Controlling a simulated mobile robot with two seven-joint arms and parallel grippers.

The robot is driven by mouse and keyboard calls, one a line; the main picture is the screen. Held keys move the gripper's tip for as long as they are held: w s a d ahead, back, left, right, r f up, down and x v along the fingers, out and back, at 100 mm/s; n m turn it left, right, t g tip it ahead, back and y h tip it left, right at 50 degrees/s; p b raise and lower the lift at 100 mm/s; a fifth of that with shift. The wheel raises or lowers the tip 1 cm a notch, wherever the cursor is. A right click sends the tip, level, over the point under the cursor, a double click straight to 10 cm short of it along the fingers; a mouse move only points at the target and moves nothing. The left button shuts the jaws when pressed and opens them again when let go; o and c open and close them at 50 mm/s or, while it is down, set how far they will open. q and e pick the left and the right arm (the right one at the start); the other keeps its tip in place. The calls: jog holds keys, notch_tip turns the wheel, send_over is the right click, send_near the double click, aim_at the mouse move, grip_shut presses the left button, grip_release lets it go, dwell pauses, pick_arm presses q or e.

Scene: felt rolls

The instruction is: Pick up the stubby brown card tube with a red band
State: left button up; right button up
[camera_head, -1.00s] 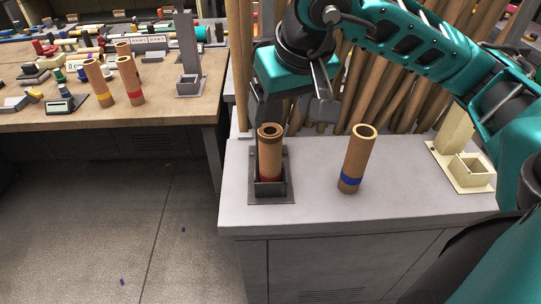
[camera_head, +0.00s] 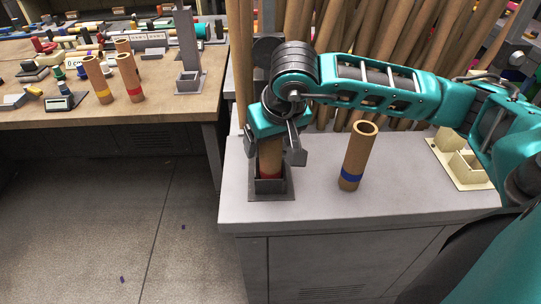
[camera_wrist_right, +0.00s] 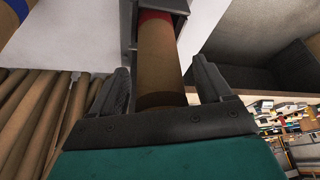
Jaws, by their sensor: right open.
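The stubby brown card tube with a red band (camera_head: 269,160) stands upright in a dark grey square holder (camera_head: 271,186) on the grey cabinet top. Its red band is low, partly hidden by the holder wall. My right gripper (camera_head: 277,152) is over the tube's upper part, its fingers apart on either side. In the right wrist view the tube (camera_wrist_right: 160,60) lies between the two open fingers (camera_wrist_right: 164,92), with visible gaps. The tube's top is hidden by the gripper in the head view. My left gripper is not in view.
A brown tube with a blue band (camera_head: 356,156) stands just right of the holder. A cream holder (camera_head: 466,167) is at the cabinet's right end. Tall brown rolls (camera_head: 400,55) lean behind.

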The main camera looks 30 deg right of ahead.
jog(key=c, duration=1.4)
jog(key=shift+r, duration=0.15)
